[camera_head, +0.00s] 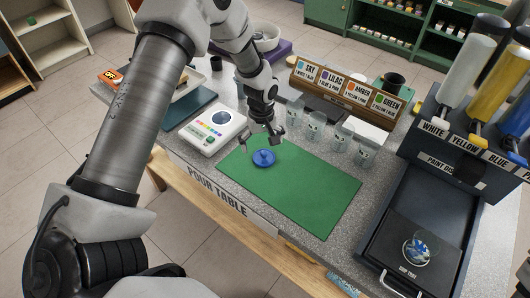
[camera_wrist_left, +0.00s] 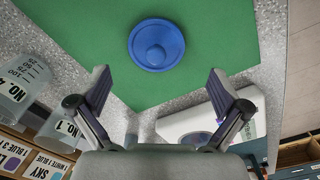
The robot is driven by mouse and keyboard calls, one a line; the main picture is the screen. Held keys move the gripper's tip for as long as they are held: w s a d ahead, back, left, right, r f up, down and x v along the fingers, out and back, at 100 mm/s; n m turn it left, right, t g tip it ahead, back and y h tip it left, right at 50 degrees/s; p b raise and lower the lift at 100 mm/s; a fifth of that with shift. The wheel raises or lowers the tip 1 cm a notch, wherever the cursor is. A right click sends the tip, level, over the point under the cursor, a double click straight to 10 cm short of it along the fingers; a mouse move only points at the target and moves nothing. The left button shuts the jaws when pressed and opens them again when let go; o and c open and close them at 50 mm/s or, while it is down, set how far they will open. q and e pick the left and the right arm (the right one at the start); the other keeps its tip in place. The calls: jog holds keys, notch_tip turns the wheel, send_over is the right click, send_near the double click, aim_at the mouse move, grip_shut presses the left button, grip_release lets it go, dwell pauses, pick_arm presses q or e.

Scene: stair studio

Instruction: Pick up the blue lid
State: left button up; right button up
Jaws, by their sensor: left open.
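The blue lid (camera_head: 264,157) is a small round disc with a knob on top. It lies flat on the green mat (camera_head: 311,191), near the mat's upper left end. In the left wrist view the lid (camera_wrist_left: 156,44) shows beyond the fingertips, a little left of centre between them. My left gripper (camera_head: 262,140) is open and empty above the lid, apart from it. Its two fingers (camera_wrist_left: 158,82) are spread wide in the left wrist view. My right gripper is not in view.
A white device (camera_head: 212,130) with coloured buttons stands left of the mat. Several clear cups (camera_head: 316,124) stand along its far side, before a wooden sign rack (camera_head: 345,88). A dark paint dispenser (camera_head: 455,150) stands at right. Most of the mat is bare.

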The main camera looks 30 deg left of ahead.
aim_at(263, 152)
pick_arm(q)
jog(key=f, duration=0.2)
jog(key=w+f, duration=0.1)
jog(key=f, duration=0.1)
jog(key=shift+d, duration=0.15)
jog(key=shift+s, duration=0.2)
jog(key=shift+s+r, duration=0.1)
jog(key=shift+s, duration=0.1)
jog(key=c, duration=1.2)
jog(key=shift+c, duration=0.2)
